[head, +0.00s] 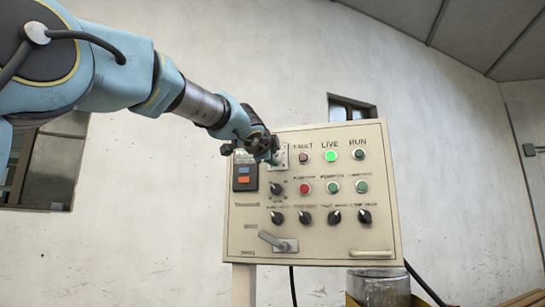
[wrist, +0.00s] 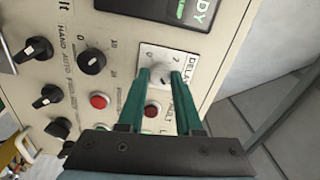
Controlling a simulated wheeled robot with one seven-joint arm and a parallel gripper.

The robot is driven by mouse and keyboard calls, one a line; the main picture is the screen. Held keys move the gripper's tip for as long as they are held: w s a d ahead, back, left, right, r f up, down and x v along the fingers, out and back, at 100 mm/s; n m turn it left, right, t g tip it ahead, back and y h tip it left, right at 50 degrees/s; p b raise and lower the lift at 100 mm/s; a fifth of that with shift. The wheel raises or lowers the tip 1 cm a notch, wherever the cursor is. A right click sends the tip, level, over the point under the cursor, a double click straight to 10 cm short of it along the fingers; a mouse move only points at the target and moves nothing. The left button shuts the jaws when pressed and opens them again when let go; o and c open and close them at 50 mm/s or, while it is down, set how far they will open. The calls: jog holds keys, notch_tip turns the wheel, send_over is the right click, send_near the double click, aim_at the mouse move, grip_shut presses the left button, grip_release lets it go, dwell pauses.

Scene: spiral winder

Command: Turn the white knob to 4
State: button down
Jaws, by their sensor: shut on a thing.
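The white knob (wrist: 161,74) sits on a pale square plate (wrist: 155,52) on the control panel. The fingers cover part of the dial, and I cannot tell where the knob points. In the head view my gripper (head: 270,154) reaches the panel's upper left and hides the knob; part of its plate (head: 283,157) shows.
The beige panel (head: 315,240) carries a lit green LIVE lamp (head: 330,156), a red button (head: 305,188) and a row of black knobs below. A black dial knob (wrist: 92,61) is close to my gripper. A lever handle (head: 278,242) sticks out at the lower left.

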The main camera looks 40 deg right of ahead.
jog(key=c, duration=0.6)
grip_release()
jog(key=b+v, duration=0.2)
jog(key=v, duration=0.8)
jog(key=shift+s+a+f, duration=0.1)
jog(key=shift+s+a, duration=0.1)
jog(key=shift+a, duration=0.15)
